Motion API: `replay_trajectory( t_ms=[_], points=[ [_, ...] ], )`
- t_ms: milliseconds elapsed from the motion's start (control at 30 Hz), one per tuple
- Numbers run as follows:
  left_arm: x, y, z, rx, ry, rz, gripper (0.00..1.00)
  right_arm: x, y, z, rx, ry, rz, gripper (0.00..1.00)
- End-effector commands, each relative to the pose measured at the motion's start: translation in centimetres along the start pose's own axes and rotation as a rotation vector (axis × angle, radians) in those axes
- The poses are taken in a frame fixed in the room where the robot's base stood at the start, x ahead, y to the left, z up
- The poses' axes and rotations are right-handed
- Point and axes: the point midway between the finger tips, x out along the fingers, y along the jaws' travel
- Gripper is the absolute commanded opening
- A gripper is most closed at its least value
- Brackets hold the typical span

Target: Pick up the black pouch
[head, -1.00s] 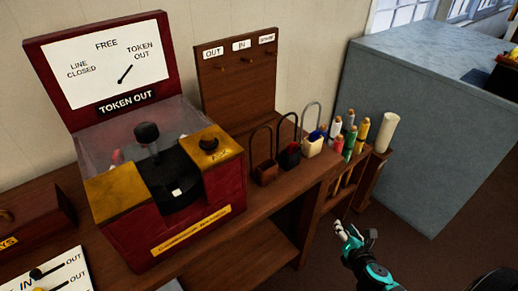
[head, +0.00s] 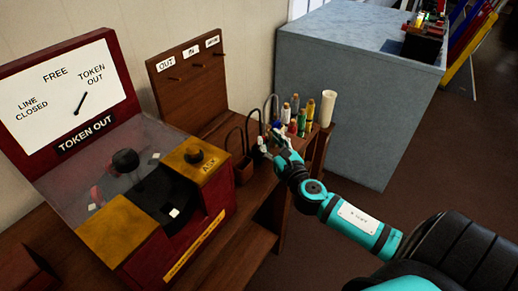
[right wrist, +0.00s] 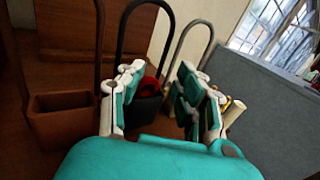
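The black pouch (right wrist: 148,98) has a red inside and a tall black hoop handle. In the right wrist view it stands ahead, seen between the fingers of my right gripper (right wrist: 161,75). These fingers are spread, with nothing visibly clamped. In the head view my right gripper (head: 266,146) is at the shelf and largely hides the pouch. I cannot tell whether the fingers touch it. My left gripper is not in view.
A brown pouch (right wrist: 62,122) stands left of the black one. A grey-hooped pouch is partly hidden on the right. The red token machine (head: 165,215) is left; a grey cabinet (head: 350,110) is behind.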

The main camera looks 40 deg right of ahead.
Motion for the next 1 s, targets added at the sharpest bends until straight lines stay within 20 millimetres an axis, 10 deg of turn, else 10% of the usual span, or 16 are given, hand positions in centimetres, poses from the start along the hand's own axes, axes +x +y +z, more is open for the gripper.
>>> replay_trajectory(
  t_ms=[867, 1000],
  points=[
    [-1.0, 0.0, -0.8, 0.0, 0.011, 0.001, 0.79, 6.7, -0.6, -0.3, 0.001, 0.002, 0.001, 0.34],
    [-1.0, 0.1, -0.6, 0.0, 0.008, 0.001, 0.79, 6.7, -0.6, -0.3, 0.001, 0.002, 0.001, 0.16]
  ],
)
